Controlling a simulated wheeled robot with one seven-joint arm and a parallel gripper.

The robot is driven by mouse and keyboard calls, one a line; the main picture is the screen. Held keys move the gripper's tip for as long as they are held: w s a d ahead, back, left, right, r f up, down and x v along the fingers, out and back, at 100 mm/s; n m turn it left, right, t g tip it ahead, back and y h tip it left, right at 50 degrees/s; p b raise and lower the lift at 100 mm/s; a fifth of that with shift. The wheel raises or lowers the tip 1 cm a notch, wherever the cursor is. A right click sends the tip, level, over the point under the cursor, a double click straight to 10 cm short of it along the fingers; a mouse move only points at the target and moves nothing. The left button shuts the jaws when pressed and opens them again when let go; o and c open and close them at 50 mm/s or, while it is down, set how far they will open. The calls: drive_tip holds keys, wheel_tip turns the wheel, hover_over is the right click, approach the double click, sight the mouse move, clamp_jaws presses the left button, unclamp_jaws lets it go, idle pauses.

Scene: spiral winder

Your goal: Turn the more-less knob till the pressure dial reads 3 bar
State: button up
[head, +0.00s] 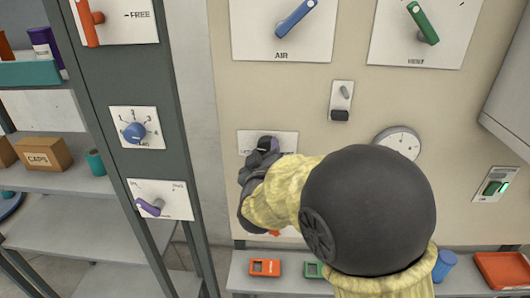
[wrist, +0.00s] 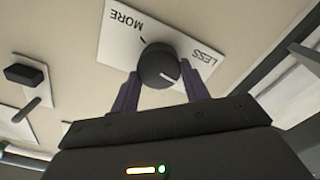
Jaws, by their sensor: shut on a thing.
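The more-less knob (wrist: 158,66) is a dark round knob with a white line, on a white plate (wrist: 118,45) lettered MORE and LESS, upside down in the wrist view. The line points toward the lower right there. My gripper (wrist: 161,84) has its two purple fingers closed on either side of the knob. In the head view my gripper (head: 262,150) covers most of the plate (head: 285,138). The pressure dial (head: 398,143) is a round pale gauge to the right of my gripper, its lower left side hidden by my arm. Its needle is too small to read.
A blue AIR handle (head: 296,18) and a green handle (head: 424,24) are above. A small switch plate (head: 341,101) sits between knob and dial. A grey-green post (head: 125,75) with more knobs stands left.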

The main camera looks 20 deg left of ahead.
drive_tip(key=shift+f+m+b, duration=0.1)
drive_tip(key=shift+m+b, duration=0.2)
drive_tip(key=shift+b, duration=0.15)
drive_tip(key=m+b, duration=0.4)
drive_tip(key=b, duration=0.1)
drive_tip(key=shift+d+f+b, duration=0.1)
drive_tip(key=shift+d+b, duration=0.05)
drive_tip(key=shift+b, duration=0.15)
drive_tip(key=m+b, duration=0.3)
drive_tip(key=shift+d+m, duration=0.1)
drive_tip(key=shift+m, duration=0.2)
drive_tip(key=shift+r+m+b, duration=0.2)
drive_tip(key=shift+m+b, duration=0.8)
drive_tip(key=o, duration=1)
